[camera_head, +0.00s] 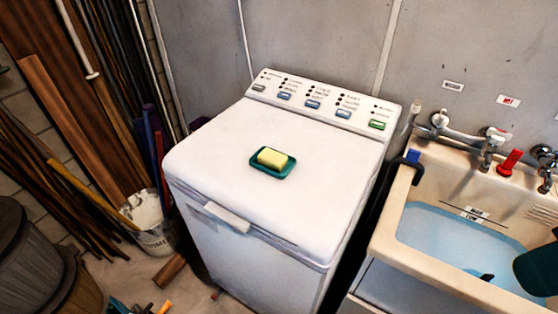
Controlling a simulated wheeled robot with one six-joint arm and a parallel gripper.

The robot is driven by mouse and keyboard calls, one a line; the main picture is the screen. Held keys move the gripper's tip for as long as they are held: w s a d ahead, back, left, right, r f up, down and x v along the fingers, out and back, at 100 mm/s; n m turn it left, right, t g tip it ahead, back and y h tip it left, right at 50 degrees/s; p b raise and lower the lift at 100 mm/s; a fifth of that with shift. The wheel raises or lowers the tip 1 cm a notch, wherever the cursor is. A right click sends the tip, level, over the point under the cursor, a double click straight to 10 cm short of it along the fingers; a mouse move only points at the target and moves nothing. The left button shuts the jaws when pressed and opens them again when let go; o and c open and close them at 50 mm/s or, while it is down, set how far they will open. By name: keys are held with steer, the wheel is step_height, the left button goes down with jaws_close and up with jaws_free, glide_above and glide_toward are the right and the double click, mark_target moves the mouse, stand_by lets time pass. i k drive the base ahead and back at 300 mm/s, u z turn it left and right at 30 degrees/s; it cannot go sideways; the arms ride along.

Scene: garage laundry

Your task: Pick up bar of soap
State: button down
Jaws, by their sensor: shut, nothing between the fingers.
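A pale yellow bar of soap (272,158) lies on a small dark green soap dish (287,172). The dish rests on the flat top of a white washing machine (210,150), near the middle of the lid. The soap is in plain sight, with nothing over it or touching it from above. My gripper does not show in the head view.
A control panel (322,98) rises at the machine's back. A beige sink (383,235) with taps (494,140) and blue water stands at right, a dark teal object at its edge. A bucket (153,235) and leaning boards (60,112) stand at left. The lid is otherwise clear.

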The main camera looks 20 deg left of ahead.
mark_target(277, 162)
steer(key=u, duration=1.15)
steer(key=k, duration=0.55)
steer(key=u, duration=0.4)
steer(key=i, duration=0.95)
steer(key=z, duration=0.6)
